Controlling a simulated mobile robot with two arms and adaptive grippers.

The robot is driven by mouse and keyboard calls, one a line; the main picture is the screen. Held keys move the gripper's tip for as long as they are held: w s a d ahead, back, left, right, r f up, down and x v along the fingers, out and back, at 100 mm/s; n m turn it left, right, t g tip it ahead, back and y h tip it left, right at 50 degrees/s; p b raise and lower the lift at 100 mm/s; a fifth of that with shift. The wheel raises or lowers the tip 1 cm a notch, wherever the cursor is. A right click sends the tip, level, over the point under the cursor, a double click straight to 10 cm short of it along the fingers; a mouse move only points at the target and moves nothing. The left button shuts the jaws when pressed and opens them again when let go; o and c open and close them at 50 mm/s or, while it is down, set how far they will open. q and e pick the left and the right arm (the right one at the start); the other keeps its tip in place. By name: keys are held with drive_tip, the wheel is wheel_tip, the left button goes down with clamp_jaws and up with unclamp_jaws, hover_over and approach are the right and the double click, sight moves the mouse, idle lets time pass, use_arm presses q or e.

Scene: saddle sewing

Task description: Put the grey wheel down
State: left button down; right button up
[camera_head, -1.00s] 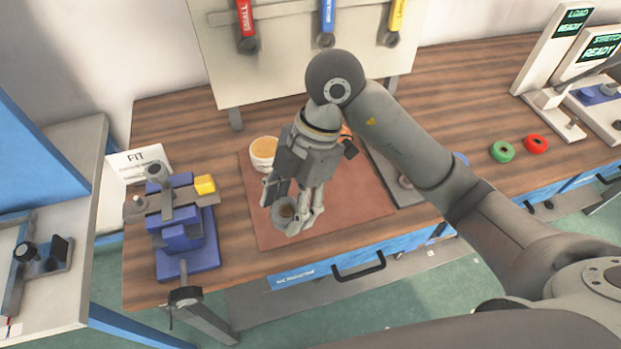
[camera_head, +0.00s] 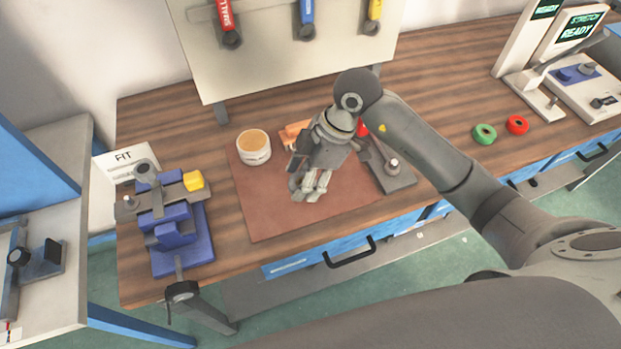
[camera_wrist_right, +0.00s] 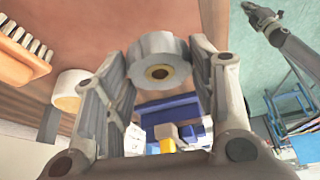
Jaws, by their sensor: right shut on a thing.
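The grey wheel (camera_wrist_right: 158,62), with a brass-coloured centre, sits between the two fingers of my right gripper (camera_wrist_right: 160,55) in the right wrist view. The right gripper is shut on it. In the head view the right gripper (camera_head: 311,190) points down over the brown mat (camera_head: 270,205). The wheel cannot be made out clearly there among the fingers. I cannot tell whether the wheel touches the mat.
A tub (camera_head: 254,147) stands at the mat's back left corner. A brush (camera_wrist_right: 22,50) lies near it in the wrist view. A blue vise (camera_head: 180,235) with a yellow block (camera_head: 194,181) is on the left. A grey plate (camera_head: 397,178) lies on the right. The mat's front is clear.

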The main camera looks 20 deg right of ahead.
drive_tip(key=shift+w+d+f, duration=0.4)
drive_tip(key=shift+f, duration=0.25)
drive_tip(key=shift+w+d+f, duration=0.35)
drive_tip(key=shift+w+f, duration=0.05)
drive_tip(key=shift+f, duration=0.2)
drive_tip(key=f, duration=0.1)
drive_tip(key=f+p, duration=0.1)
drive_tip(key=f, duration=0.1)
drive_tip(key=shift+w+d+p, duration=0.2)
drive_tip(key=shift+d+p, duration=0.1)
drive_tip(key=shift+f, duration=0.5)
drive_tip(key=o, duration=1.1)
drive_tip(key=shift+o, duration=0.2)
drive_tip(key=shift+r, duration=0.1)
drive_tip(key=b+v, duration=0.1)
drive_tip(key=v, duration=1.1)
drive_tip(key=shift+b, duration=0.3)
